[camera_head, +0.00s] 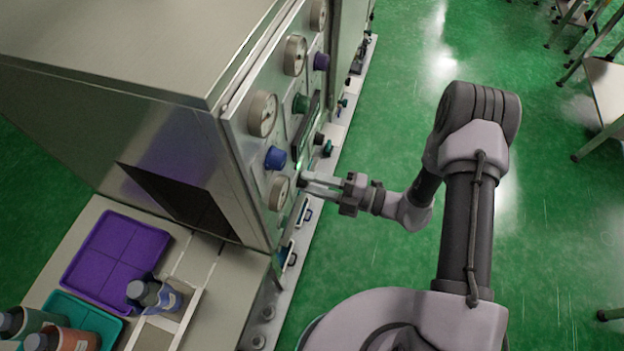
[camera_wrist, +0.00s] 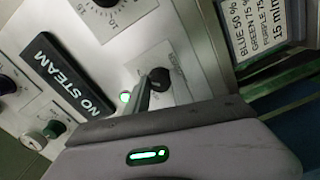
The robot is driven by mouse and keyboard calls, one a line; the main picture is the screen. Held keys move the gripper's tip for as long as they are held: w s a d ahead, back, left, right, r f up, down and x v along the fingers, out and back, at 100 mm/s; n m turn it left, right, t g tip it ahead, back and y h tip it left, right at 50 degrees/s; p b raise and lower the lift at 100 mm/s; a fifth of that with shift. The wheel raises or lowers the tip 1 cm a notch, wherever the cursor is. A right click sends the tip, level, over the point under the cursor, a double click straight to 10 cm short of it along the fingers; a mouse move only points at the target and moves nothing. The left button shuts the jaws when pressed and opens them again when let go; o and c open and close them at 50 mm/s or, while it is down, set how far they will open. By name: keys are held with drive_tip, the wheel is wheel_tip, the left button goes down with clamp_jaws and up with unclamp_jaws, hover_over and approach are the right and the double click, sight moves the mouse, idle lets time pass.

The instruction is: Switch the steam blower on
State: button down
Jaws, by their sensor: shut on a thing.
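The machine's control panel (camera_head: 245,130) faces my arm and carries gauges and coloured knobs. My gripper (camera_head: 304,181) is at the panel's lower right, with its fingers reaching the panel face. In the wrist view my gripper (camera_wrist: 152,84) is shut on a small black rotary switch (camera_wrist: 160,76) on a pale plate. The fingers hide part of the switch, and its exact angle is hard to tell. A small green lamp (camera_wrist: 125,97) beside it is lit. A black sign reading "NO STEAM" (camera_wrist: 67,77) is on the panel to the left.
Gauges, a blue knob (camera_head: 275,157) and a green knob (camera_head: 300,103) stick out near my gripper. A purple tray (camera_head: 116,250) and bottles (camera_head: 155,293) are on the bench at lower left.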

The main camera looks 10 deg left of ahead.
drive_tip(key=shift+m, duration=0.4)
drive_tip(key=c, duration=1.1)
unclamp_jaws()
drive_tip(key=s+d+p, duration=0.1)
drive_tip(key=d, duration=1.6)
drive_tip(key=shift+s+d, duration=0.2)
